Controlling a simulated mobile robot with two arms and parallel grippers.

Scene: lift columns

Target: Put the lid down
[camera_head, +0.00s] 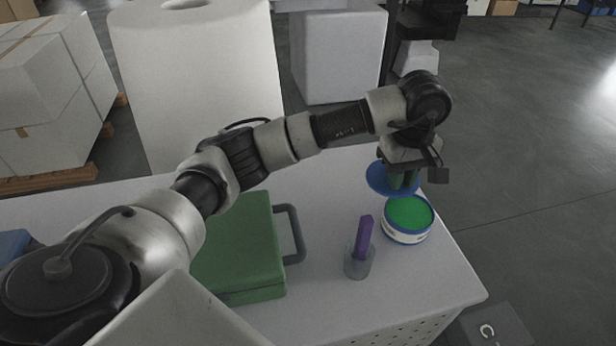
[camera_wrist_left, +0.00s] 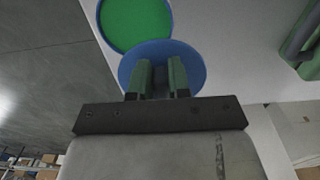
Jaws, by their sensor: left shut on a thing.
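A blue round lid (camera_head: 379,180) is held by my left gripper (camera_head: 403,180) above the table. The lid also shows in the left wrist view (camera_wrist_left: 190,52), with both fingers (camera_wrist_left: 161,82) closed at its middle; the grip point itself is hidden. A round white-and-blue container (camera_head: 408,237) with a green top surface (camera_head: 409,211) stands near the table's right edge. The lid is behind and slightly left of it in the head view, apart from it as far as I can tell. In the wrist view the green surface (camera_wrist_left: 135,20) lies beyond the lid. My right gripper is not in view.
A clear cup (camera_head: 358,265) with a purple block (camera_head: 363,238) stands left of the container. A green case (camera_head: 240,248) with a dark handle lies further left. The white table (camera_head: 335,205) is bare between the case and the lid.

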